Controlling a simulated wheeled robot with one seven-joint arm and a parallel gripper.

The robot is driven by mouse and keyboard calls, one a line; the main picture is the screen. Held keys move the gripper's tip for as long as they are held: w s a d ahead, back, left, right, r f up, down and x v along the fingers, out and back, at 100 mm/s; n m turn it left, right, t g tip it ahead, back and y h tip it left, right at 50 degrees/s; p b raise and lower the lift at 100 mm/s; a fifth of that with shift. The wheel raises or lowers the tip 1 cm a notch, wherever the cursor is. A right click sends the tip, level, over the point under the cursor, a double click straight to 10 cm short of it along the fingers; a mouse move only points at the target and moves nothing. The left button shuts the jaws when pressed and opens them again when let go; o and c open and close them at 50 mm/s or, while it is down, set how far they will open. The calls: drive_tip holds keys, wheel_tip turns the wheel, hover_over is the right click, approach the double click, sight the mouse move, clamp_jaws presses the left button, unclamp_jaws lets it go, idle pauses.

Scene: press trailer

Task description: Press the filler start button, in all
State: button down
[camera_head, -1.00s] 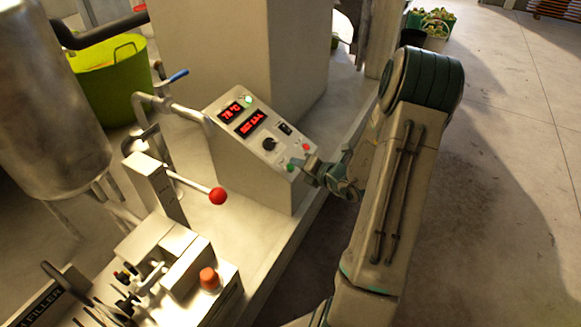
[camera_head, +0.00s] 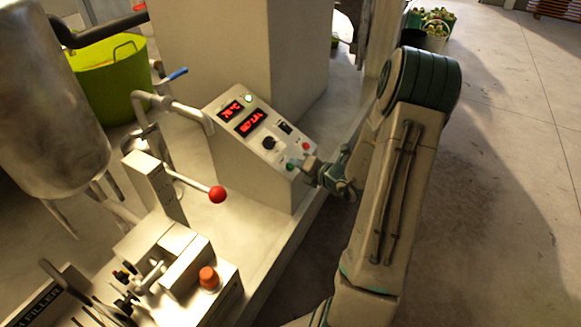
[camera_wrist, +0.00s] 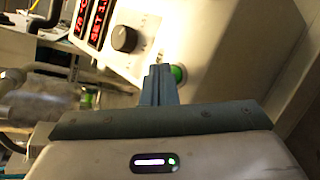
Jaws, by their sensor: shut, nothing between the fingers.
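The sloped control box (camera_head: 250,140) carries two red displays, a black knob (camera_head: 269,143), a red button (camera_head: 306,146) and a green button (camera_head: 291,166). No label naming the green button is readable. My gripper (camera_head: 303,166) is shut and empty, with its tips just right of the green button. In the wrist view the green button (camera_wrist: 179,74) shows beside my fingertips (camera_wrist: 160,72), partly covered by them. I cannot tell whether they touch it. The black knob (camera_wrist: 123,38) is to the left there.
A machine with a FILLER label (camera_head: 38,304) and an orange-red button (camera_head: 208,277) stands at lower left. A red-balled lever (camera_head: 217,194) sticks out near the box. A metal tank (camera_head: 50,110) and green tub (camera_head: 115,85) are left. Open floor lies right.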

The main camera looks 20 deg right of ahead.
drive_tip(key=shift+w+a+f+b, duration=0.15)
drive_tip(key=shift+f+b, duration=0.15)
drive_tip(key=shift+f, duration=0.1)
idle(0.7)
drive_tip(key=shift+r, duration=0.1)
drive_tip(key=shift+s+d+r+p, duration=0.25)
drive_tip(key=shift+s+r+p, duration=0.05)
drive_tip(key=shift+r+p, duration=0.35)
drive_tip(key=r+p, duration=0.1)
drive_tip(key=s+d+r+p, duration=0.1)
drive_tip(key=r, duration=0.1)
drive_tip(key=s+r+p, duration=0.1)
drive_tip(key=p, duration=0.1)
drive_tip(key=shift+d+r, duration=0.2)
drive_tip(key=shift+d, duration=0.05)
drive_tip(key=shift+w, duration=0.1)
idle(0.8)
